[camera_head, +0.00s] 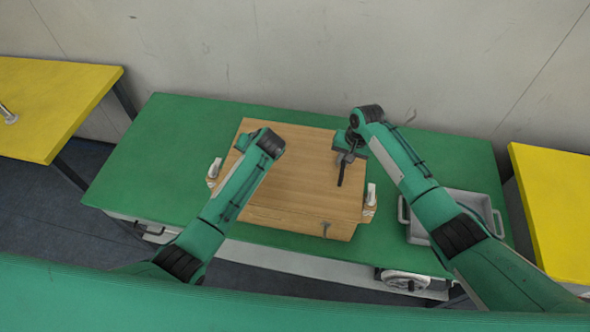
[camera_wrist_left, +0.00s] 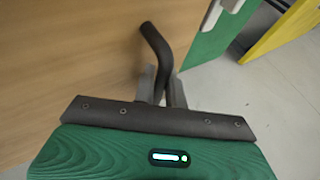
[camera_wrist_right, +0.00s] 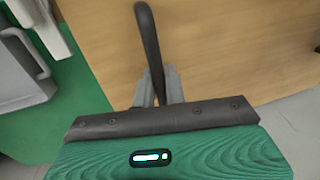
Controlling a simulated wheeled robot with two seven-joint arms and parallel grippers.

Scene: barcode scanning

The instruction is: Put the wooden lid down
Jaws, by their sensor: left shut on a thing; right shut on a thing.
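The wooden lid (camera_head: 300,180) is a flat light-brown panel in the middle of the green table. It also fills much of the left wrist view (camera_wrist_left: 60,60) and the right wrist view (camera_wrist_right: 220,50). My left gripper (camera_wrist_left: 162,92) is shut on a dark bent handle (camera_wrist_left: 156,45) at the lid. My right gripper (camera_wrist_right: 160,92) is shut on a second dark handle (camera_wrist_right: 148,40); this handle shows below the gripper in the head view (camera_head: 341,172). In the head view, my left wrist mostly hides the left fingertips. I cannot tell whether the lid touches what is under it.
Pale clip-like parts stand at the lid's left (camera_head: 214,170) and right (camera_head: 370,197) sides. A grey tray (camera_head: 480,200) sits at the right of the green table (camera_head: 165,150). Yellow tables stand at left (camera_head: 60,95) and right (camera_head: 560,210). The table's left part is clear.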

